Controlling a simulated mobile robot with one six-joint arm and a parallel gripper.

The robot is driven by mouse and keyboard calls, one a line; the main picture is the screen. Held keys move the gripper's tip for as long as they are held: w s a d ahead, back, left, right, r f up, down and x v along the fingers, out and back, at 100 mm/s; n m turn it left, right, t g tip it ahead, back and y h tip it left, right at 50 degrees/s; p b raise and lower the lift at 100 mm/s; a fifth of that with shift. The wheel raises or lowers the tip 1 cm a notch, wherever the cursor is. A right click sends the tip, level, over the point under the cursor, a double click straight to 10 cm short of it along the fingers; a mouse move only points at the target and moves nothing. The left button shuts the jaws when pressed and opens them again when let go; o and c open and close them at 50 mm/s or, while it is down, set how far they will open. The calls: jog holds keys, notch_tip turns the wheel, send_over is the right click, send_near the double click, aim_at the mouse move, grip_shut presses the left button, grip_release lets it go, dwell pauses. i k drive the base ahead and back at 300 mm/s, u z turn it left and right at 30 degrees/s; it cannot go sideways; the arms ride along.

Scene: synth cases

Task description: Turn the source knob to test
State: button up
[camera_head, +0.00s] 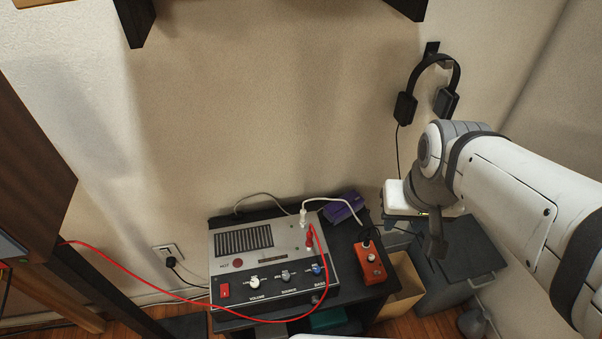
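The grey and black audio unit (222,240) stands on a small dark table below the wall. Its front panel has a white volume knob (255,282) at left, a grey source knob (285,276) in the middle and a blue bass knob (317,268) at right. The labels around the source knob are too small to read, and I cannot tell its setting. My gripper (436,243) hangs at the end of the white arm, well to the right of the unit and apart from it. Its fingers are seen too poorly to tell open from shut.
A red cable (150,279) loops across the unit's front to a red plug (309,239). A white plug (303,215) stands beside it. An orange pedal (370,263) and a purple box (341,206) lie right of the unit. Black headphones (405,107) hang on the wall.

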aim_at(286, 277)
jog(key=z, duration=0.15)
jog(key=k, duration=1.1)
jog(key=u, duration=0.65)
jog(key=i, duration=1)
jog(key=u, duration=0.05)
